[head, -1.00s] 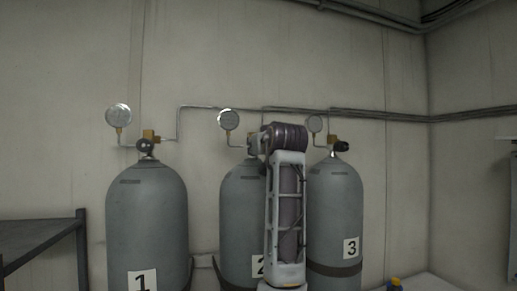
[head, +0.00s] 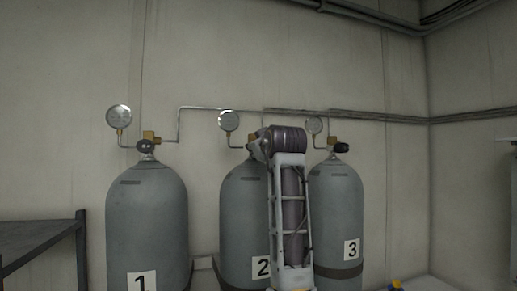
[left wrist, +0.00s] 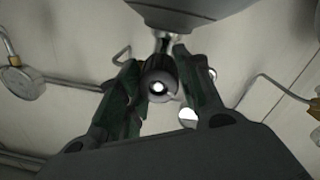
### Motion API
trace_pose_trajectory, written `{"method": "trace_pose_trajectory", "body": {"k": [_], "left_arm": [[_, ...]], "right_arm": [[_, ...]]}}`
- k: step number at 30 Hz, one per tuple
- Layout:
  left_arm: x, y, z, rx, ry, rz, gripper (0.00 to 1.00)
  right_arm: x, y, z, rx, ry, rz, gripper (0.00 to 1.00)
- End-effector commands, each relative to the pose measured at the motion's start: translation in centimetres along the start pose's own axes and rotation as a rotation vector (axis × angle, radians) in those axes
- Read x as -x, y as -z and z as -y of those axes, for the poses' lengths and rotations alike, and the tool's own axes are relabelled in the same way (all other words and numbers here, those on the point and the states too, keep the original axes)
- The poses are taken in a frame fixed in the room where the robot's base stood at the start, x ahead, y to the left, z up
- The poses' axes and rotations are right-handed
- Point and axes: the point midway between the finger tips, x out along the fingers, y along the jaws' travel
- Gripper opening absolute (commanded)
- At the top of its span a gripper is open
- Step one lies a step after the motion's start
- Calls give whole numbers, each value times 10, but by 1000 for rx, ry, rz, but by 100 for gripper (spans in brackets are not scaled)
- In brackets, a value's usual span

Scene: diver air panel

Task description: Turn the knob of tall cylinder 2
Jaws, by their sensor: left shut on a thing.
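Tall cylinder 2 (head: 243,215) is the grey tank in the middle of the head view, its label (head: 261,267) partly beside my left arm. Its round dark knob (left wrist: 161,86) shows in the left wrist view between the fingers of my left gripper (left wrist: 159,88). The gripper is shut on the knob, with a finger on either side. In the head view, my left arm and wrist hide the knob and part of the tank's right side. A round gauge (head: 229,120) sits above the tank. My right gripper is not in view.
Tall cylinder 1 (head: 147,220) stands to the left and tall cylinder 3 (head: 336,205) to the right, each with a knob and gauge. Thin pipes run along the wall. A dark table (head: 38,236) is at the far left.

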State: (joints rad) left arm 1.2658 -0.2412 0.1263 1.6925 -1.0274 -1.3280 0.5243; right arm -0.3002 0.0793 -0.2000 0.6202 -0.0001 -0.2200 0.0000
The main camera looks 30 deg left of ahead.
Motion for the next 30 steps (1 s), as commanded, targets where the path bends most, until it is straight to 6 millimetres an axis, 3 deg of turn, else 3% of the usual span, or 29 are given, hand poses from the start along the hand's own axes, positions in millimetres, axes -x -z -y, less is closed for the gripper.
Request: {"method": "trace_pose_trajectory", "body": {"k": [4, 5, 9, 23, 30], "left_arm": [[-2, -6, 1, -4, 6, 12, 11], [-2, -6, 1, -4, 6, 12, 39], [-1, -4, 1, -4, 4, 8, 57], [3, -1, 0, -2, 1, 3, 58], [22, -2, -1, -2, -1, 4, 58]], "right_arm": [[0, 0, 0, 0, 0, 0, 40], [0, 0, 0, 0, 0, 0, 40], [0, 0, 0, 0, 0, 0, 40], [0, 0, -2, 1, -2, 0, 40], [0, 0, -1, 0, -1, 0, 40]]}}
